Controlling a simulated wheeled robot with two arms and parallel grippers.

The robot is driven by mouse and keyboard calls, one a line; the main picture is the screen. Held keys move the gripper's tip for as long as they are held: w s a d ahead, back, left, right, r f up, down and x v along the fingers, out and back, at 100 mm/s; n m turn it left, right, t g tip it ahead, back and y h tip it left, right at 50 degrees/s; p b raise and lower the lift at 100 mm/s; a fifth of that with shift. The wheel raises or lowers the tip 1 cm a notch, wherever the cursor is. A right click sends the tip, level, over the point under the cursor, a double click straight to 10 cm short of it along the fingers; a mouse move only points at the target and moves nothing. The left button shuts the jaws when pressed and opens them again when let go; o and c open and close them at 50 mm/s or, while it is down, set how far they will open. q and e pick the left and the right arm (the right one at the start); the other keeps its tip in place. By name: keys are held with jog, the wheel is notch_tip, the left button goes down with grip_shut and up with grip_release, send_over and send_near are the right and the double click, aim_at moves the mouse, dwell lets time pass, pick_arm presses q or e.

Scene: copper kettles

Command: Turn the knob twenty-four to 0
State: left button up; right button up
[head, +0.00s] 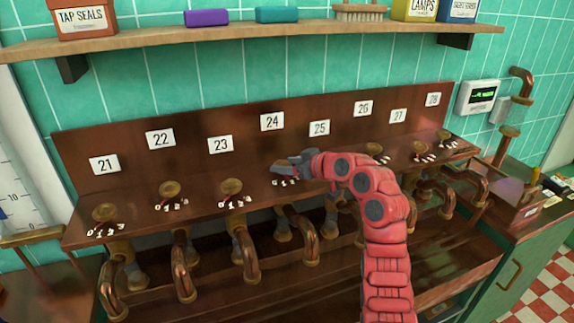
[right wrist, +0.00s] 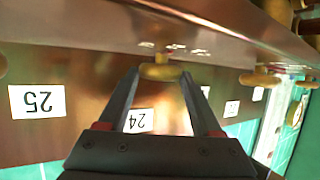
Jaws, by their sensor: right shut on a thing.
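Knob twenty-four is a brass knob (right wrist: 160,71) on the brown wooden panel, below the white label 24 (head: 272,121). It shows between my right fingertips in the right wrist view, where the picture is upside down and the label 24 (right wrist: 138,121) also shows. My right gripper (head: 283,165) is shut on this knob and mostly hides it in the head view. Part of the small white scale (head: 285,183) shows just below the gripper; the digits and the knob's setting are too small to read. My left gripper is not in view.
Copper pipes (head: 245,255) hang below the panel. A wooden shelf (head: 230,37) with boxes runs above. A wall meter (head: 479,97) is at right.

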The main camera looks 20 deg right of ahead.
jog(key=shift+a, duration=0.1)
jog(key=shift+s+a+m+t+h, duration=0.1)
jog(key=shift+a+m+t+h, duration=0.15)
jog(key=shift+m+t+h, duration=0.65)
jog(key=m+h, duration=0.2)
jog(key=shift+a+h+b, duration=0.15)
jog(key=shift+h+b, duration=0.15)
jog(key=shift+h, duration=0.1)
jog(key=m+h+b, duration=0.2)
jog(key=m+h, duration=0.1)
jog(key=m+h+b, duration=0.1)
jog(key=h+b, duration=0.1)
jog(key=shift+a+f+m+g, duration=0.15)
jog(key=shift+a+m+g, duration=0.15)
jog(key=shift+a, duration=0.1)
jog(key=shift+m+g+h+b, duration=0.4)
jog(key=shift+m+h+b, duration=0.15)
jog(key=shift+m+h, duration=0.25)
jog(key=shift+a+m+g+h+b, duration=0.1)
jog(key=shift+m+g+h+b, duration=0.4)
jog(key=shift+m+h, duration=0.35)
